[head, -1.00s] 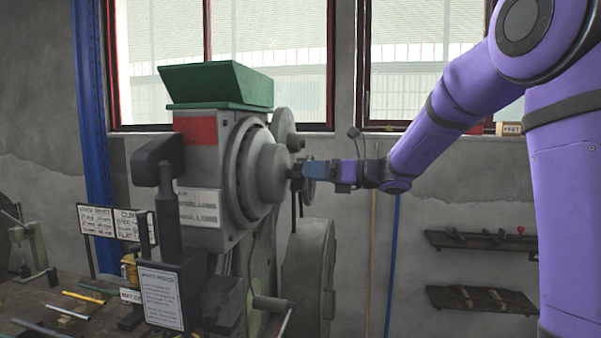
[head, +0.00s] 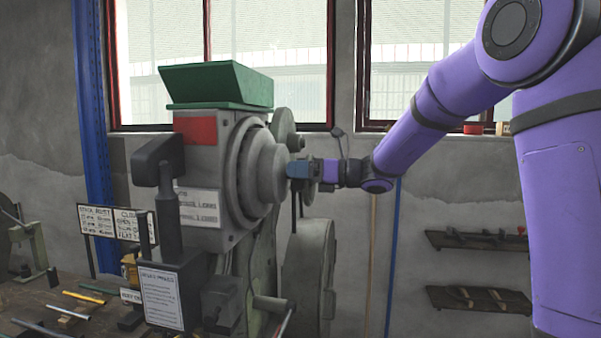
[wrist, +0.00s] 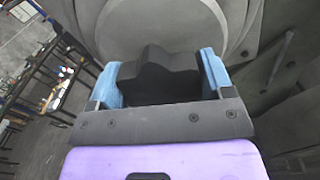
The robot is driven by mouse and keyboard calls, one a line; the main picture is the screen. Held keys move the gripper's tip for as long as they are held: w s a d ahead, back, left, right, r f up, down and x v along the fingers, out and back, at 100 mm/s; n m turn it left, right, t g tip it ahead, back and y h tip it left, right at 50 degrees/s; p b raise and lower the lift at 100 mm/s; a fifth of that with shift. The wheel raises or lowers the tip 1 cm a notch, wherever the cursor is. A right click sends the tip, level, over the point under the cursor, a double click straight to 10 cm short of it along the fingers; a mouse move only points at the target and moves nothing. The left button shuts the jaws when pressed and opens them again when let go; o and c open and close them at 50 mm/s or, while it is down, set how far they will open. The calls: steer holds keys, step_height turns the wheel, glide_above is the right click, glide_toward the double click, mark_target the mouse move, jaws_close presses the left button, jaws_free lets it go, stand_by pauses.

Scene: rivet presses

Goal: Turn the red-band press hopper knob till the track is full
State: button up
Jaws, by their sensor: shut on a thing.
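The red-band press (head: 225,170) stands at the left of the head view, with a red band (head: 195,131) on its body and a green hopper (head: 217,85) on top. A round drum (head: 267,170) faces right on its side. My gripper (head: 297,169) is at the drum's right end. In the wrist view my gripper's blue fingers (wrist: 212,72) sit on both sides of a dark, lobed knob (wrist: 160,75), shut on it. The round grey face (wrist: 165,25) lies behind the knob. The track and its fill cannot be made out.
A workbench (head: 30,300) with rods and a sign board (head: 112,221) lies at the lower left. A large wheel (head: 310,280) stands below my gripper. Wall shelves (head: 478,241) hang at the right.

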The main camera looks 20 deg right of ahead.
steer(key=shift+n, duration=0.3)
steer(key=n, duration=0.3)
steer(key=shift+s+n, duration=0.15)
steer(key=shift+n, duration=0.15)
steer(key=n, duration=0.3)
steer(key=shift+s+a+n, duration=0.1)
steer(key=shift+a+n, duration=0.05)
steer(key=shift+n, duration=0.15)
steer(key=n, duration=0.4)
steer(key=shift+s+f+n, duration=0.1)
steer(key=shift+f+n, duration=0.05)
steer(key=shift+n, duration=0.15)
steer(key=n, duration=0.3)
steer(key=shift+s+f+n, duration=0.1)
steer(key=shift+n, duration=0.2)
steer(key=n, duration=0.7)
steer(key=shift+a+f, duration=0.1)
steer(key=shift+f, duration=0.2)
steer(key=n, duration=0.6)
steer(key=shift+f+n, duration=0.25)
steer(key=shift+n, duration=0.05)
